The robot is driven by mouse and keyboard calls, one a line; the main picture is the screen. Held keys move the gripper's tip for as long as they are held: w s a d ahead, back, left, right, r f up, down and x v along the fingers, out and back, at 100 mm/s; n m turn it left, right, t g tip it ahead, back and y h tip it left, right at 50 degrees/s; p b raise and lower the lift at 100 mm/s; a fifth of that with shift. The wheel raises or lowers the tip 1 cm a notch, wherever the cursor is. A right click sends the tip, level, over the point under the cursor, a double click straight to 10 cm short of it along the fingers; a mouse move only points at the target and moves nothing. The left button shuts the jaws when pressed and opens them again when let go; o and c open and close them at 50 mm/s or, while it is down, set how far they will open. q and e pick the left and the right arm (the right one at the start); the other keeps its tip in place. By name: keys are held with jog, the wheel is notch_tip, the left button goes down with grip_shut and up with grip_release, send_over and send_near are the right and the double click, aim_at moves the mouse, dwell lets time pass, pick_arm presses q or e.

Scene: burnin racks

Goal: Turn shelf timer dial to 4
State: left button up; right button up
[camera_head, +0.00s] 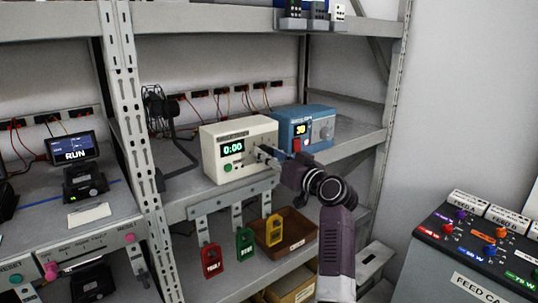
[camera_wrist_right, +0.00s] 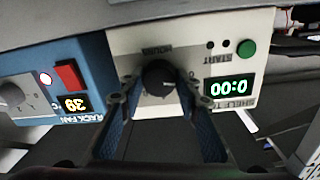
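The shelf timer (camera_head: 211,141) is a cream box on the middle shelf, with a green 0:00 display (camera_head: 233,148) and a green button (camera_head: 228,167). The right wrist view shows the timer's face (camera_wrist_right: 205,55) upside down, with its black round dial (camera_wrist_right: 159,77) and the 0:00 display (camera_wrist_right: 229,87). My right gripper (camera_head: 266,155) is at the timer's front. Its blue-padded fingers (camera_wrist_right: 160,97) stand apart, one on each side of the dial; I cannot tell whether they touch it. The dial's pointer is not readable, and the arm partly hides the dial in the head view. My left gripper is not in view.
A blue rack fan box (camera_head: 318,127) with a red switch and knob stands right beside the timer. Red, green and yellow tags (camera_head: 245,245) hang below the shelf edge. A rack upright (camera_head: 135,140) is at left, a feed console (camera_head: 480,245) at right.

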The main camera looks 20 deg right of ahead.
jog(key=c, duration=0.6)
jog(key=shift+r+m+p, duration=0.15)
jog(key=shift+m+p, duration=1.15)
jog(key=shift+m, duration=0.1)
jog(key=m+p, duration=0.3)
jog(key=m, duration=0.1)
jog(key=shift+d+p, duration=0.1)
jog(key=shift+p, duration=0.2)
jog(key=m+p, duration=0.3)
jog(key=m, duration=0.1)
jog(key=shift+m+g, duration=0.3)
jog(key=shift+m, duration=0.1)
jog(key=shift+m+p, duration=1.45)
jog(key=shift+m, duration=0.35)
jog(key=shift+f, duration=0.2)
